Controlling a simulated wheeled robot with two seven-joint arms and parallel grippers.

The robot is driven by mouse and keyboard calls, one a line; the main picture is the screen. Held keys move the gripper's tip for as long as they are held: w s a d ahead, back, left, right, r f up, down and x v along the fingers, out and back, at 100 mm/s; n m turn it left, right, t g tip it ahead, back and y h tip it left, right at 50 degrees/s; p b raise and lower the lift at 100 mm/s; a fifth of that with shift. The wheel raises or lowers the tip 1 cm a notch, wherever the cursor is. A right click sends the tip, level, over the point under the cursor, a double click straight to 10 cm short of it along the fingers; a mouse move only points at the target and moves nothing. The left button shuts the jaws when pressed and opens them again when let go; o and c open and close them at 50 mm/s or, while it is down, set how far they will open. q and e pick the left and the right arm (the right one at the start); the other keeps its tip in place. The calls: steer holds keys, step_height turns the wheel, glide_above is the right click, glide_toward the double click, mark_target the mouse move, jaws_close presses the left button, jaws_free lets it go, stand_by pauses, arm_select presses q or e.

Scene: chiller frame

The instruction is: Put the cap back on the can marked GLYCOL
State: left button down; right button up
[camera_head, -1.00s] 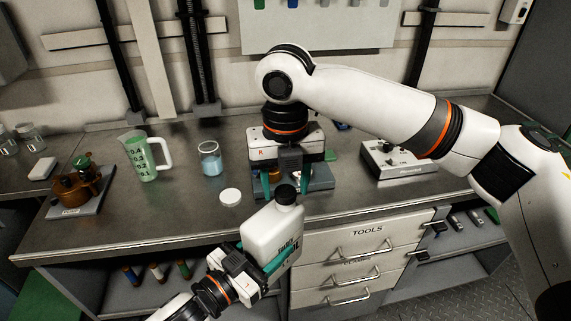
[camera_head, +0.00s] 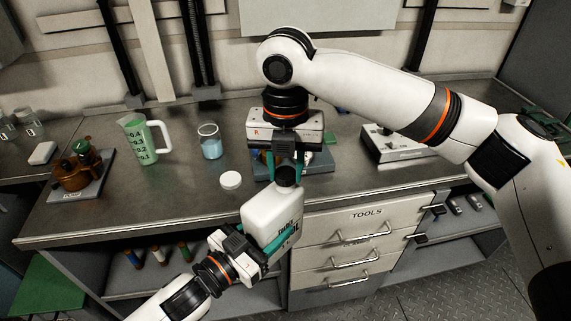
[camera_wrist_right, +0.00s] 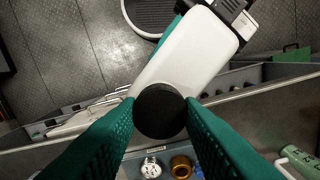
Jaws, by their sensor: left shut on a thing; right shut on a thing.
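The white can (camera_head: 268,212) is held off the bench by my left gripper (camera_head: 281,243), which is shut on its body. Its dark lettering is partly covered by a teal finger, so I cannot read the whole mark. The black cap (camera_head: 288,177) is at the can's top. My right gripper (camera_head: 286,166) points down and is shut on this cap. In the right wrist view the round black cap (camera_wrist_right: 160,111) sits between the teal fingers, with the white can (camera_wrist_right: 190,55) behind it. The neck is hidden, so I cannot tell whether the cap is seated.
On the bench (camera_head: 190,205) are a white round lid (camera_head: 230,180), a beaker of blue liquid (camera_head: 210,142), a green measuring jug (camera_head: 144,140) and brown bottles (camera_head: 78,168). A white instrument (camera_head: 395,141) stands at right. Drawers marked TOOLS (camera_head: 350,226) are below the front edge.

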steer(key=m, duration=3.1)
steer(key=o, duration=1.1)
steer(key=shift+f, duration=0.1)
